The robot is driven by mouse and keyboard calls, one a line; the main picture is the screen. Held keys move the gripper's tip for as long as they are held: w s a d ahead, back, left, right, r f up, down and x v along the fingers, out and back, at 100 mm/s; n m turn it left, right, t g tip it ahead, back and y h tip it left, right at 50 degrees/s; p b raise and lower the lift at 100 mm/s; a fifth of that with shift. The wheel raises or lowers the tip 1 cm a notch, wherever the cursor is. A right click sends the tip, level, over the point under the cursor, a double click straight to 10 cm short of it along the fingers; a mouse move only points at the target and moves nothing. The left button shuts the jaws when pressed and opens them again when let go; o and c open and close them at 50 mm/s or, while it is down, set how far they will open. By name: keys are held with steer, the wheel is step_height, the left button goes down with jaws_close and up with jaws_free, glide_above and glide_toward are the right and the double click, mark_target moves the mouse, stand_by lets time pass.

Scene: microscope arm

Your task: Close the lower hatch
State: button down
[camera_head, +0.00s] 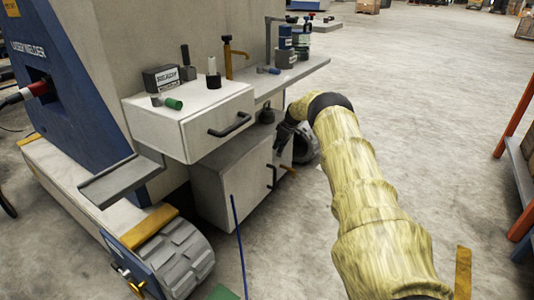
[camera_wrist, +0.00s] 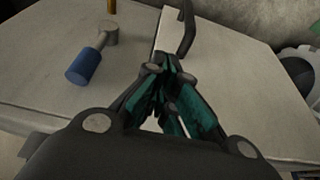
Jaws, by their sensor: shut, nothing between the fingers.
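The lower cabinet (camera_head: 217,187) stands below an upper drawer box. Its lower hatch (camera_head: 258,178) is a pale panel with a dark bar handle (camera_head: 272,177); how far it stands open I cannot tell. My gripper (camera_head: 284,136) is at the upper right of this cabinet, partly dark against it. In the wrist view my gripper (camera_wrist: 165,72) is shut and empty, over a pale panel (camera_wrist: 225,70) with a dark bar handle (camera_wrist: 186,30) just beyond the fingertips. Whether the fingers touch the panel I cannot tell.
The upper drawer box (camera_head: 190,125) carries small items and has a dark handle (camera_head: 230,125). A side shelf (camera_head: 290,72) holds bottles. A blue-gripped part (camera_wrist: 85,66) lies left of my gripper. An orange rack (camera_head: 515,110) stands at the right. Open floor lies between.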

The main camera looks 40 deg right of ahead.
steer(key=shift+w+a+r, duration=0.1)
steer(key=shift+w+a, duration=0.05)
steer(key=shift+w, duration=0.55)
steer(key=shift+w+a, duration=0.15)
steer(key=shift+w, duration=0.05)
steer(key=s+d+r+p, duration=0.2)
steer(key=s+r+p, duration=0.2)
steer(key=s+r, duration=0.4)
steer(key=shift+d+r+p, duration=0.3)
steer(key=shift+r+p, duration=0.05)
steer(key=shift+r, duration=0.2)
